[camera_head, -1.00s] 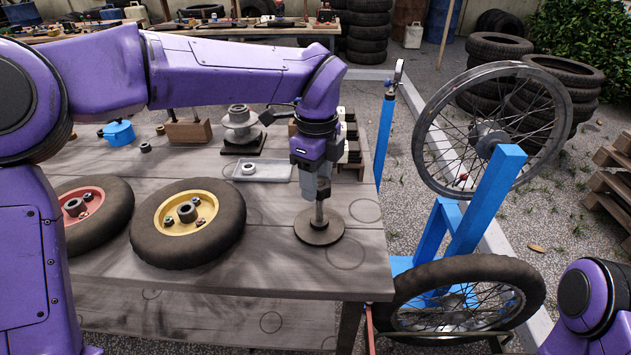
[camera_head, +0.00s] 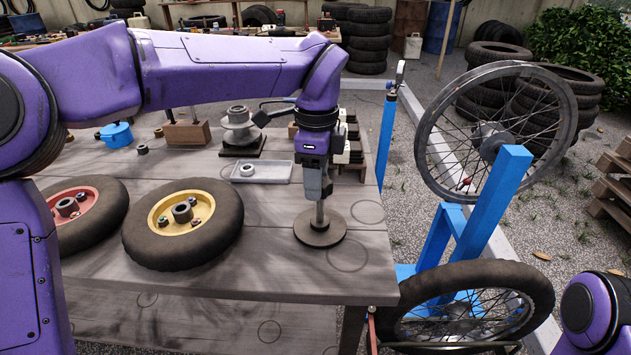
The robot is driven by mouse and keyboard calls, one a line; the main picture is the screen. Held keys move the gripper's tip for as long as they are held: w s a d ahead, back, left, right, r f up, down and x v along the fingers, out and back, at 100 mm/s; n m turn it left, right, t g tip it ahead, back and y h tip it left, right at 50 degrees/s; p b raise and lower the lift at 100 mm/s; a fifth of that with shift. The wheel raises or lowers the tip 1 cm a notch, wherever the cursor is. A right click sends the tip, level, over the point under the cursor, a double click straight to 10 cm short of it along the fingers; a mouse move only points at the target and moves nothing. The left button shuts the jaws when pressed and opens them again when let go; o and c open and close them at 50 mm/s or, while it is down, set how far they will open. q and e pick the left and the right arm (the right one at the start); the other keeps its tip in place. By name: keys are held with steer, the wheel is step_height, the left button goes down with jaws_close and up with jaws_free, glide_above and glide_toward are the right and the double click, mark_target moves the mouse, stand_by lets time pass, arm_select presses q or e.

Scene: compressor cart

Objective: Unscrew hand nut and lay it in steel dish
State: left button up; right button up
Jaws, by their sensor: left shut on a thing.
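My left gripper (camera_head: 319,194) points straight down over the near right part of the table. It is shut on the upright post of a round grey disc (camera_head: 320,230), which stands on the table top. The fingers hide the top of the post. The shallow steel dish (camera_head: 276,173) lies behind and to the left of the gripper. A pale ring-shaped nut (camera_head: 247,169) is in the dish; I cannot tell whether it is the hand nut. My right gripper is out of view; only part of my right arm shows at the lower right.
A yellow-hubbed wheel (camera_head: 183,250) and a red-hubbed wheel (camera_head: 93,235) lie on the table (camera_head: 262,275) at left. A stepped grey hub (camera_head: 239,127) on a black base stands behind the dish. A blue stand (camera_head: 490,210) with spoked wheels is right of the table.

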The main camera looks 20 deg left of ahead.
arm_select(q)
steer(key=shift+f, duration=0.15)
steer(key=shift+s+f+n+b, duration=0.15)
steer(key=shift+n+b, duration=0.25)
steer(key=shift+b, duration=0.2)
steer(key=shift+n+b, duration=0.45)
steer(key=shift+n, duration=0.05)
steer(key=shift+d+r+n, duration=0.1)
steer(key=shift+r+n, duration=0.1)
steer(key=shift+n, duration=0.1)
